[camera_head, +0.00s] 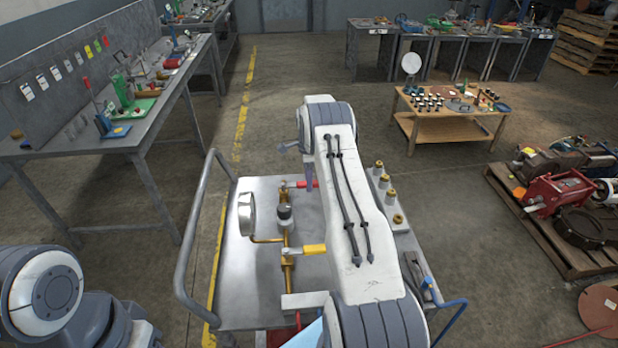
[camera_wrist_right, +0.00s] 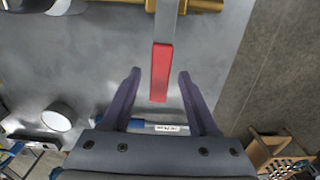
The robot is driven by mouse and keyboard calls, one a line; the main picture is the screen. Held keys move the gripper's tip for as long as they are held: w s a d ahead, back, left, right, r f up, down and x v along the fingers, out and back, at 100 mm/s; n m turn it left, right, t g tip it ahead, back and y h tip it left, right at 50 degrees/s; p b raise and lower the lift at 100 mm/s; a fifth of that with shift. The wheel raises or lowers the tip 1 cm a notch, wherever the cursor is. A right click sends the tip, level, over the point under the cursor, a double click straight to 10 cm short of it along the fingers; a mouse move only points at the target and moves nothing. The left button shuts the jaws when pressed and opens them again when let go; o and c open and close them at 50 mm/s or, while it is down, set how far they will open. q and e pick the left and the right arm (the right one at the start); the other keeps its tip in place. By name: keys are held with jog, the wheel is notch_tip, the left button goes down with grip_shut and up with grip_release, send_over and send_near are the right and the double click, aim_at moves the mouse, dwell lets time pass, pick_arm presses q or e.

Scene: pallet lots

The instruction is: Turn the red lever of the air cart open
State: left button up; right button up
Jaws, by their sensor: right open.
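The air cart (camera_head: 250,290) stands in front of me with a brass pipe assembly on its grey top. The red lever (camera_head: 300,184) sticks out sideways from the far end of the brass pipe, partly hidden by my right arm. In the right wrist view the red lever (camera_wrist_right: 162,72) lies between the two dark fingers of my right gripper (camera_wrist_right: 159,76), with a gap on each side. The gripper is open and holds nothing. In the head view one purple finger of my right gripper (camera_head: 309,180) shows beside the lever's end. My left gripper is out of view.
A yellow lever (camera_head: 314,249) and a round gauge (camera_head: 247,214) are on the same pipework. Brass-topped fittings (camera_head: 391,197) stand at the cart's right side. A blue-and-white marker (camera_wrist_right: 160,128) lies on the cart. A tubular handle (camera_head: 190,235) borders the cart's left.

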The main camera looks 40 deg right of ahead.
grip_shut()
jog(key=shift+s, duration=0.1)
dwell(1.4)
